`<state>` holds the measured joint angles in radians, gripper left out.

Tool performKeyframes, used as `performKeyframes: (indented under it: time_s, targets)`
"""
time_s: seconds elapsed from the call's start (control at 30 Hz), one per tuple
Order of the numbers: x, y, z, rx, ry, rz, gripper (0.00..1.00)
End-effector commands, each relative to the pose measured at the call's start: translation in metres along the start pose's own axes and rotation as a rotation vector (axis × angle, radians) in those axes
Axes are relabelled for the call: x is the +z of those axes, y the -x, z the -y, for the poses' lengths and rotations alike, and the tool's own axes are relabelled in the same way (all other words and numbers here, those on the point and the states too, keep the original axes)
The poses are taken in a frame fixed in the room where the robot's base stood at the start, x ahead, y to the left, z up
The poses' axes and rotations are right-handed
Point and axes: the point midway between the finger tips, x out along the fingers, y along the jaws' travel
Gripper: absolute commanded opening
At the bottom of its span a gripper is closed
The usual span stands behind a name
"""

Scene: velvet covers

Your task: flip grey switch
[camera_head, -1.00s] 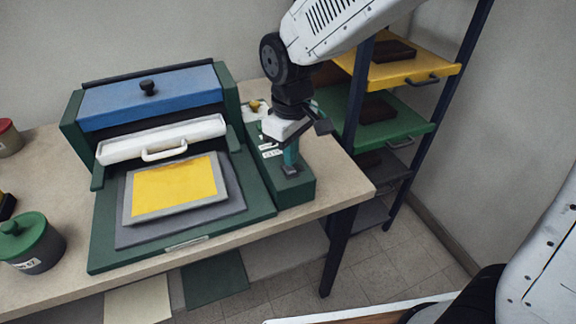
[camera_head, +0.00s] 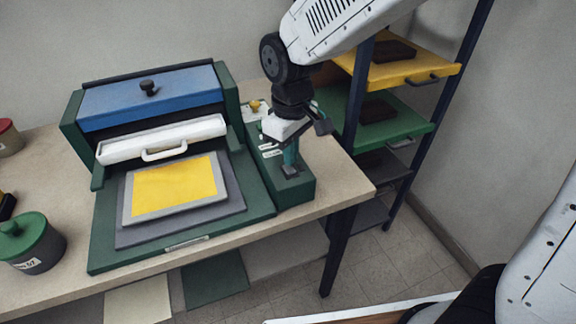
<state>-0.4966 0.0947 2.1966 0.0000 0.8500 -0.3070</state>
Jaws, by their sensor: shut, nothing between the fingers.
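A green control box (camera_head: 300,188) runs along the right side of the press on the table. A small grey switch (camera_head: 290,171) sits on its front top part.
The press (camera_head: 150,95) has a blue lid, a white handled bar and a yellow sheet (camera_head: 174,186) in a grey frame. A shelf rack with a yellow shelf (camera_head: 412,68) and a green shelf (camera_head: 415,128) stands close right. A green-lidded jar (camera_head: 30,243) is at left.

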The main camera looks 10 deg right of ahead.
Motion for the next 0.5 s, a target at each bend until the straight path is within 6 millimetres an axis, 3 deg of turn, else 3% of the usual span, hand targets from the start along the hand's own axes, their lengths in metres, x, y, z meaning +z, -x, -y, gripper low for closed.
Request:
performKeyframes:
  time_s: [0.5]
  targets:
    - [0.0000, -0.0076, 0.0000, 0.000, 0.000, 0.001, 0.00]
